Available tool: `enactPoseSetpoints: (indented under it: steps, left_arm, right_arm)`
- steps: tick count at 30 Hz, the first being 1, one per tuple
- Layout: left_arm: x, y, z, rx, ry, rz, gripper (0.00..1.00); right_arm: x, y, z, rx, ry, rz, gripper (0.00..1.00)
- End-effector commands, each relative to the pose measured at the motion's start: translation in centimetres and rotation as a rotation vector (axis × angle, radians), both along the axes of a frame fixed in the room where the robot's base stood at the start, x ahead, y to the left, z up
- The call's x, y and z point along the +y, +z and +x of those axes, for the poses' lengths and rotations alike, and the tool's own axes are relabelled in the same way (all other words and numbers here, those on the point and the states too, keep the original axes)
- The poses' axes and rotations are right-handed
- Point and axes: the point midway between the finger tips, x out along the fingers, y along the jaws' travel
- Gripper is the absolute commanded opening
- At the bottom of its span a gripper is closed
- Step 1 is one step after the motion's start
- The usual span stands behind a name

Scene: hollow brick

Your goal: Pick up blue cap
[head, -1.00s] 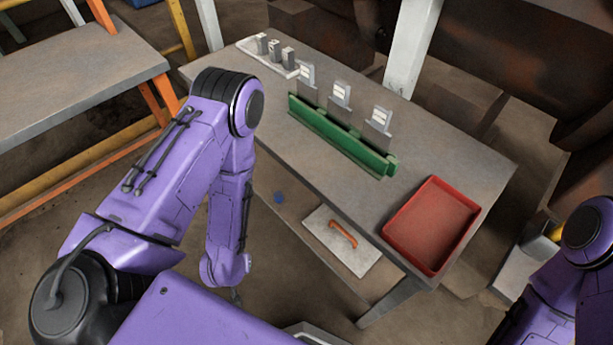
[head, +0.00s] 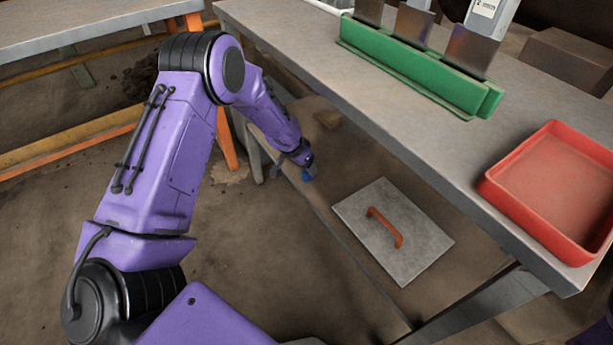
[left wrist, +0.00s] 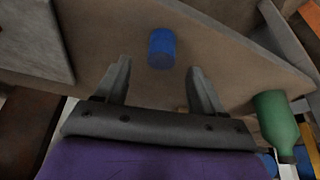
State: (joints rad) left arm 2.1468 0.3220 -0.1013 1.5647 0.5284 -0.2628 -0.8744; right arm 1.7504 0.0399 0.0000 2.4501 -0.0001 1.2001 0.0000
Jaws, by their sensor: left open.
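The blue cap (left wrist: 162,48) is a small blue cylinder on the brown lower shelf under the table. In the left wrist view it lies just beyond and between the two fingertips of my left gripper (left wrist: 160,75), which is open and empty. In the head view the blue cap (head: 309,172) shows right at the end of my left arm, partly hidden by my left gripper (head: 303,160). I cannot tell from this view whether they touch. My right gripper is not in view.
A grey plate with an orange handle (head: 386,230) lies on the shelf right of the cap. The table top (head: 330,68) overhangs the shelf and carries a green rack (head: 420,72) and a red tray (head: 550,190). A green bottle (left wrist: 276,118) stands right in the left wrist view.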

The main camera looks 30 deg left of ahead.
Motion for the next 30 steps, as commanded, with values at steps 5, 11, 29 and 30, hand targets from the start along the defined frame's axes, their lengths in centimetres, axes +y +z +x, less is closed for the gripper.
enactPoseSetpoints:
  steps: [5, 11, 29, 30]
  left_arm:
    - [-0.2, -3.4, 1.4, 0.003, -0.003, 0.002, 0.69]
    - [-0.3, -4.6, 2.1, 0.000, -0.001, 0.000, 0.69]
    - [-0.3, -4.5, 2.1, 0.002, -0.001, 0.001, 0.10]
    - [-0.3, -4.5, 2.1, 0.002, -0.001, 0.001, 0.10]
  right_arm:
    - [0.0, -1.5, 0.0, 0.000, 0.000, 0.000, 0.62]
    - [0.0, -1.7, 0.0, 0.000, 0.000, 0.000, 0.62]
    - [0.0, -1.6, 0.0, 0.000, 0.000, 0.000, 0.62]
    - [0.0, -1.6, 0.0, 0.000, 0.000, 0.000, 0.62]
